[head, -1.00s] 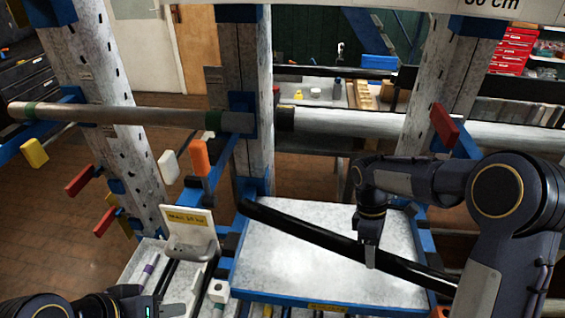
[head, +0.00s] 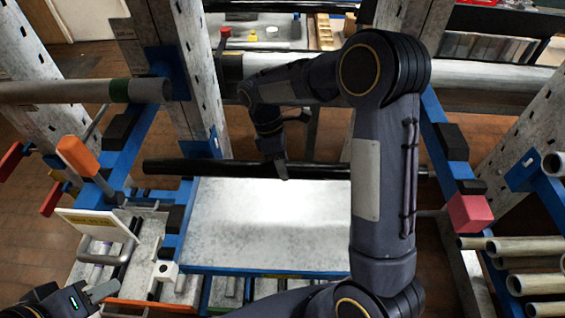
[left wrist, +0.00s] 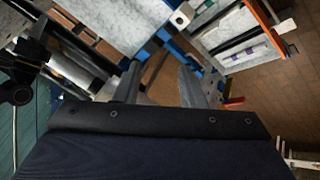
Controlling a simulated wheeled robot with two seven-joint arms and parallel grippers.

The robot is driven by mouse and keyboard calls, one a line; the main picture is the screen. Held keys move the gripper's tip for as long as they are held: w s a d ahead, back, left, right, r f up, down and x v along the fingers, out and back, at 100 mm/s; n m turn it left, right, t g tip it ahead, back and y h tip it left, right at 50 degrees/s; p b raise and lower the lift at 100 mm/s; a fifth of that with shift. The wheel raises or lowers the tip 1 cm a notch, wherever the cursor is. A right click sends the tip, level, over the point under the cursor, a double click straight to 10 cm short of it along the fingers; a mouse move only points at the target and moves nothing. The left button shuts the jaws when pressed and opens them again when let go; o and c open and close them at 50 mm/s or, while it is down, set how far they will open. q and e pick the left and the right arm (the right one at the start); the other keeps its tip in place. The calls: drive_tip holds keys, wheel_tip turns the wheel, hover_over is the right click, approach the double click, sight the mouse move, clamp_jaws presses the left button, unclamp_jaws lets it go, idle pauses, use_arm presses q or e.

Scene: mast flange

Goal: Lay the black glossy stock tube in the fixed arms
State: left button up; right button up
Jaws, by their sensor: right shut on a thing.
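The black glossy stock tube (head: 225,168) lies nearly level across the head view, above or along the far edge of the pale-topped tray. My right gripper (head: 281,172) is shut on it near its middle. Part of the tube's right half is hidden behind my right arm. Blue arms with black pads reach out from the uprights, one at the left (head: 123,155) and one at the right (head: 440,125). My left gripper (head: 98,292) is low at the left, open and empty in the left wrist view (left wrist: 158,85).
A grey tube (head: 60,91) rests on the upper left. An orange-tipped lever (head: 80,156) and a small sign (head: 97,224) stand at the left. A pink block (head: 470,213) caps the right arm, with several pale tubes (head: 530,283) below. The pale tray (head: 265,225) is bare.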

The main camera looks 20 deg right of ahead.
drive_tip(key=shift+f+b, duration=3)
drive_tip(key=shift+f, duration=1.85)
drive_tip(key=o, duration=1.4)
drive_tip(key=v, duration=0.8)
drive_tip(key=shift+s, duration=0.1)
